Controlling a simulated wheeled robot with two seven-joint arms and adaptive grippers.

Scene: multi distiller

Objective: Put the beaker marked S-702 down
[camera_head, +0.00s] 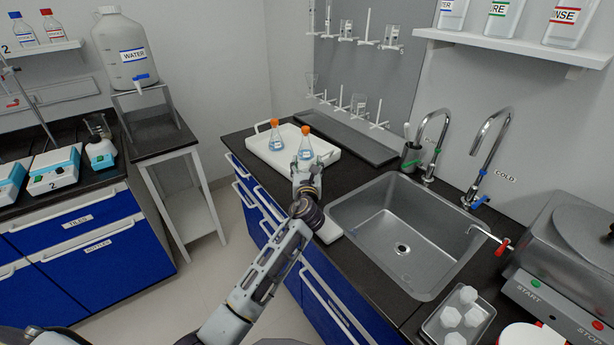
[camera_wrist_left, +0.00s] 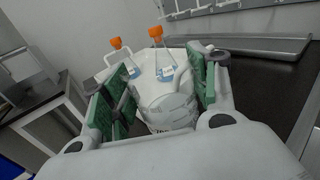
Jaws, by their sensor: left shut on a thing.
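My left gripper (camera_head: 307,168) reaches to the near edge of the white tray (camera_head: 262,153) on the black counter. In the left wrist view its green-padded fingers (camera_wrist_left: 160,95) are shut around a clear glass beaker (camera_wrist_left: 168,104). The beaker looks roughly upright between the pads. Its marking is not readable from here. In the head view the beaker is mostly hidden by the gripper. I cannot tell whether its base touches anything. My right gripper is not in view.
Two orange-capped flasks with blue liquid, a left one (camera_head: 275,137) and a right one (camera_head: 305,145), stand in the tray. A grey drainer strip (camera_head: 345,137) lies behind it. The steel sink (camera_head: 400,235) is to the right. Pegs with glassware (camera_head: 358,106) hang on the wall.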

